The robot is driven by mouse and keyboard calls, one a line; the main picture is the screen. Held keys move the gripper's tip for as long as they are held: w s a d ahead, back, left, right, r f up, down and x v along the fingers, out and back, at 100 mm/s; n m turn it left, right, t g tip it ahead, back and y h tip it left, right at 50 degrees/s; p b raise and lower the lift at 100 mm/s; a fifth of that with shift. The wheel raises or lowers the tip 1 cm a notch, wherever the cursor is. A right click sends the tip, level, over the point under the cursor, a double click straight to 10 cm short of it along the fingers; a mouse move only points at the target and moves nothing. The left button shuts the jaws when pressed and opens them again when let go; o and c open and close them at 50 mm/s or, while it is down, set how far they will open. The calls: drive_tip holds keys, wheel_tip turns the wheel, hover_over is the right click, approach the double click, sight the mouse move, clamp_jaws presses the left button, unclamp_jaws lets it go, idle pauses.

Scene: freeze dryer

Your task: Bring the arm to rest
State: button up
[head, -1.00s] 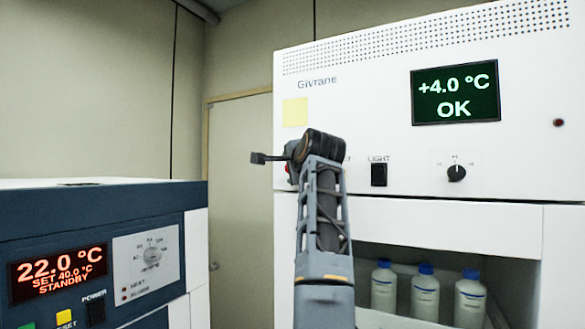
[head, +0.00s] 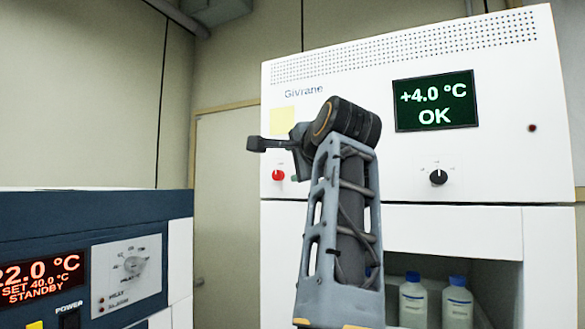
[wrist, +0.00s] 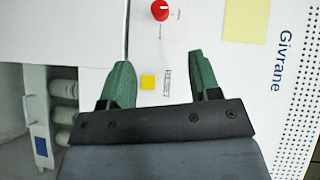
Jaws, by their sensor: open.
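My arm (head: 345,235) stands raised and bent in front of the white Givrane cabinet (head: 500,170). A yellow button (wrist: 148,82) and a red knob (wrist: 160,10) show between and beyond the fingers; I cannot tell the exact distance to the panel.
The cabinet display (head: 435,101) reads +4.0 °C OK. Bottles (head: 413,300) stand in its open bay at lower right. A dark blue unit (head: 60,230), reading 22.0 °C, SET 40.0 °C, STANDBY, is at left. A door (head: 225,210) lies between the machines.

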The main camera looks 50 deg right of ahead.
drive_tip(key=shift+s+a, duration=0.15)
drive_tip(key=shift+s, duration=0.05)
idle(0.6)
